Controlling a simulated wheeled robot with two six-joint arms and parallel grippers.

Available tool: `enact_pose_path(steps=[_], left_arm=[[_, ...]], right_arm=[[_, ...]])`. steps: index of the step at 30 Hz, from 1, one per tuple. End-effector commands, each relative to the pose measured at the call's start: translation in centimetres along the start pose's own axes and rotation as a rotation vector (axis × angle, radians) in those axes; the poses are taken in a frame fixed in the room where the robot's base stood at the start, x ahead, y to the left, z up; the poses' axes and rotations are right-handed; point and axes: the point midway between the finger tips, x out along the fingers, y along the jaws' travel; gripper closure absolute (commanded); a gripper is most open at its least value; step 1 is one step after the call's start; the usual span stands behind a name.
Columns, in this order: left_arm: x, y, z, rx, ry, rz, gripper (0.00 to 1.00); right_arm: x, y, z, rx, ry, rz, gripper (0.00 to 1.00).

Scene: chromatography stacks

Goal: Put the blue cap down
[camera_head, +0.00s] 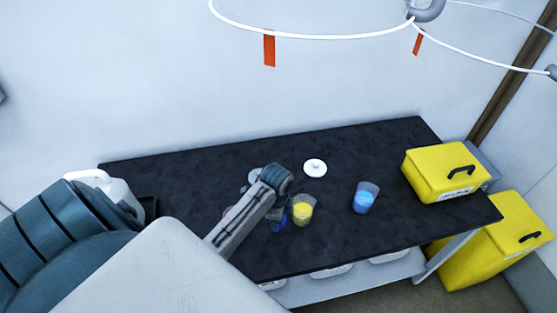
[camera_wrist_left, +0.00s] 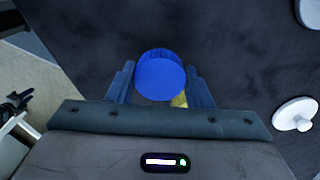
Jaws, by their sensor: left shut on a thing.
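The blue cap (camera_wrist_left: 160,76) is round and sits between the two fingers of my left gripper (camera_wrist_left: 160,88) in the left wrist view, with the jaws shut on it. In the head view my left gripper (camera_head: 277,212) is over the black table, mostly hidden by its own wrist. A bit of blue, likely the cap (camera_head: 279,224), shows just below it. A small yellow part shows beside the cap in the wrist view; I cannot tell what it belongs to. My right gripper is not in view.
A beaker of yellow liquid (camera_head: 303,210) stands close to the right of my left gripper. A beaker of blue liquid (camera_head: 365,198) stands farther right. A white lid (camera_head: 315,168) lies behind. A yellow box (camera_head: 446,172) is at the table's right end. The black table (camera_head: 400,228) has clear patches between.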

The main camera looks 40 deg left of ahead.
Motion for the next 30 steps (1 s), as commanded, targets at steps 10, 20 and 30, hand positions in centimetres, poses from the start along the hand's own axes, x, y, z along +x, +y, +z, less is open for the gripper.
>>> enact_pose_path(steps=[10, 20, 30], left_arm=[[0.6, -4.6, 0.8, -0.001, -0.001, 0.002, 0.78], [3.9, -4.5, 0.8, 0.0, -0.001, 0.001, 0.78], [4.3, -4.5, 0.8, 0.0, 0.0, 0.0, 0.77]], right_arm=[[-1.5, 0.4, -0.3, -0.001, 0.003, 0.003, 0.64], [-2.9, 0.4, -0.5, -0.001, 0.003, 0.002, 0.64], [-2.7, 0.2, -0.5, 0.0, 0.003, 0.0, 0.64]])
